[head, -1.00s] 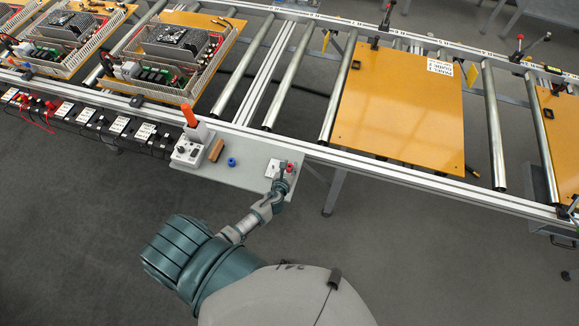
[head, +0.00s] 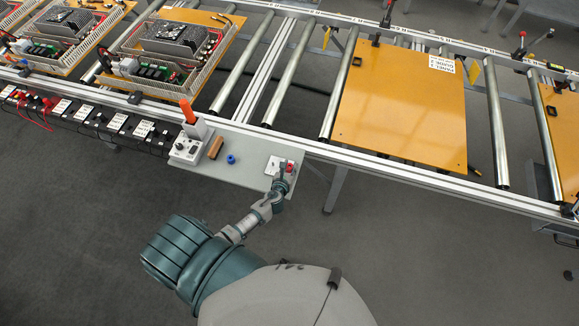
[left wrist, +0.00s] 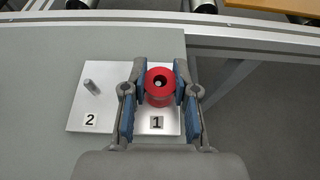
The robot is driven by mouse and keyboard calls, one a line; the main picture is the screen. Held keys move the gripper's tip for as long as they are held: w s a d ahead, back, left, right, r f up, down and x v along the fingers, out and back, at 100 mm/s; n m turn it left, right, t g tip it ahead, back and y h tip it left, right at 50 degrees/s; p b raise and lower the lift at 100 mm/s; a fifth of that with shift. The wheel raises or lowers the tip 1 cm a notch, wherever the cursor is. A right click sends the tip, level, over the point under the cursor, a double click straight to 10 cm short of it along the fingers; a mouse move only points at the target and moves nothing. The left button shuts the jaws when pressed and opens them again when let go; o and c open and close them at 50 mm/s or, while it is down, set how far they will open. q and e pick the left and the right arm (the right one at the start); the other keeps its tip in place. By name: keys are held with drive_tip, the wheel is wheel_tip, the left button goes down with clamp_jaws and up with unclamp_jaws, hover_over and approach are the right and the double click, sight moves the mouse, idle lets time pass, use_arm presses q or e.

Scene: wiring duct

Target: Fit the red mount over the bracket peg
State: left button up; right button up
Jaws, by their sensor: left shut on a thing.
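The red mount (left wrist: 160,87) is a round red ring with a central hole, held between the blue-padded fingers of my left gripper (left wrist: 160,95). It also shows small in the head view (head: 290,167). The white bracket plate (left wrist: 75,115) lies beneath, with labels 2 and 1. A bare metal peg (left wrist: 91,87) stands beside label 2. The mount is over the side labelled 1. A pale spot shows inside its hole, perhaps the peg tip; I cannot tell how far down the mount sits. My left gripper (head: 283,174) is at the bracket's right side. My right gripper is not in view.
The bracket is on a grey shelf (head: 245,175) along the conveyor's front rail. A blue ring (head: 231,159), a brown block (head: 215,148) and a control box with an orange-red handle (head: 189,115) stand to its left. A yellow panel (head: 400,110) lies on the rollers behind.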

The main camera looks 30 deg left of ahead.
use_arm(q)
drive_tip(key=shift+f, duration=0.2)
drive_tip(key=o, duration=1)
drive_tip(key=shift+c, duration=0.2)
drive_tip(key=v, duration=1.2)
